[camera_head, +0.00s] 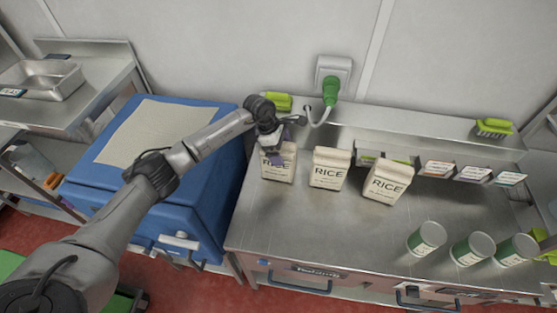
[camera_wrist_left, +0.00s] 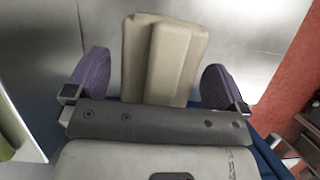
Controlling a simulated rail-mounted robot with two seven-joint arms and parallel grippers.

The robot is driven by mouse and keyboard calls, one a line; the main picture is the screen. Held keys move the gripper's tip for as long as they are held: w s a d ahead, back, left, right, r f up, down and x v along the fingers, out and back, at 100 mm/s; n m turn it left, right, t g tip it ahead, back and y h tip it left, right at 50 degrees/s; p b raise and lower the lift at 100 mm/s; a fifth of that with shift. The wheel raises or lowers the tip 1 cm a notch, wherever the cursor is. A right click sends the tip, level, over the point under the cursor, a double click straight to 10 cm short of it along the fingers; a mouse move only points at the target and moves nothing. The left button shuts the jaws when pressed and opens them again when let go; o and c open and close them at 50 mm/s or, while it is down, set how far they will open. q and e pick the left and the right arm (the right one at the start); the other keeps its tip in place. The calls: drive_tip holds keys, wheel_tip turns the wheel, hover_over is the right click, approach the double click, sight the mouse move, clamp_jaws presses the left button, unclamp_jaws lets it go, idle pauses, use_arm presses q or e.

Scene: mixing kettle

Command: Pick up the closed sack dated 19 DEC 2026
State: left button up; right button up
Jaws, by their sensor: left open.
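Three cream sacks printed RICE stand in a row on the steel counter (camera_head: 300,210): a left sack (camera_head: 280,166), a middle sack (camera_head: 328,170) and a right sack (camera_head: 387,181). Their dates are too small to read. My left gripper (camera_head: 272,147) is at the top of the left sack and partly hides it. In the left wrist view, the folded top of a sack (camera_wrist_left: 165,55) lies between the two purple fingers of the open left gripper (camera_wrist_left: 160,82), with gaps on both sides. My right gripper is not in view.
Several green-and-white cans (camera_head: 472,248) stand at the front right. A green plug (camera_head: 331,90) with a cable is behind the sacks. A blue box (camera_head: 205,190) stands left of the counter. The counter's front middle is clear.

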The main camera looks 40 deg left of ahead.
use_arm(q)
drive_tip(key=shift+f, duration=0.15)
idle(0.5)
drive_tip(key=c, duration=1.7)
drive_tip(key=shift+c, duration=0.6)
